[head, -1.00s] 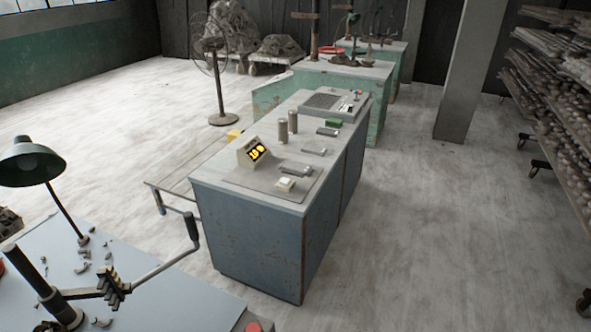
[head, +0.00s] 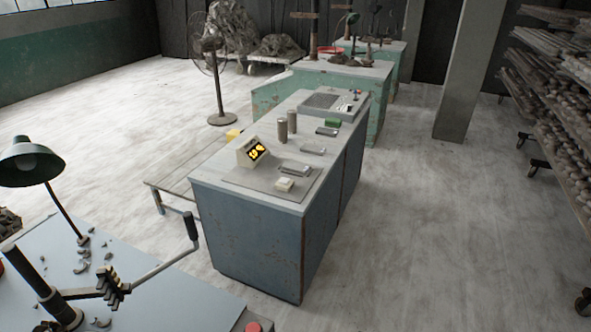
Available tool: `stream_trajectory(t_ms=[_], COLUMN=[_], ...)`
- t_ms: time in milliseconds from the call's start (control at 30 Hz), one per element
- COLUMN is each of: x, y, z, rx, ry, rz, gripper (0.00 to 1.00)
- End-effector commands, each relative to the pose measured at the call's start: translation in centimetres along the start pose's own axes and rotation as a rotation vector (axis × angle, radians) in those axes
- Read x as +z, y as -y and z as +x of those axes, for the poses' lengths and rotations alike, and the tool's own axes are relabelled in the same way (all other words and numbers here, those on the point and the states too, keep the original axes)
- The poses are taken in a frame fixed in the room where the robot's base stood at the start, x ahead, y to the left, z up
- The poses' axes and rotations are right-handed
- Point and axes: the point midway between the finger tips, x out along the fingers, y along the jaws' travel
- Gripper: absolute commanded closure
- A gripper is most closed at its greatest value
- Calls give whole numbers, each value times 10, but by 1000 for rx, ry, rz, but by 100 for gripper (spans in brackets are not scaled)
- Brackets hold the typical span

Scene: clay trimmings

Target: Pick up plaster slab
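No piece is clearly recognisable as the plaster slab. Candidates lie on the grey top of the blue bench (head: 239,199). They are a small whitish block (head: 285,185) near the front, a flat grey piece (head: 295,169) behind it, another grey piece (head: 313,150) farther back, and a darker one (head: 327,131) near the green block (head: 333,122). They are too small to tell their material. My gripper is not visible in the head view, and nothing is seen holding any of these pieces.
A tilted yellow-digit display (head: 251,152) and two upright grey cylinders (head: 292,121) stand on the bench. A near table (head: 160,300) carries a lamp (head: 30,162), clay scraps and a lever device. A fan (head: 221,118) stands behind. Floor right of the bench is clear.

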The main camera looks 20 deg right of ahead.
Motion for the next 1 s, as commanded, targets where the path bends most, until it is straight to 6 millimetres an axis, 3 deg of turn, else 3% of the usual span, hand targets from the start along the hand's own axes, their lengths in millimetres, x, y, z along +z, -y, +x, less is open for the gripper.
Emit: stream_trajectory(t_ms=[200,767,1000], x=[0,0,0], y=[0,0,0], z=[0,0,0], rx=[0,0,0], ry=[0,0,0], rz=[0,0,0], gripper=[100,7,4])
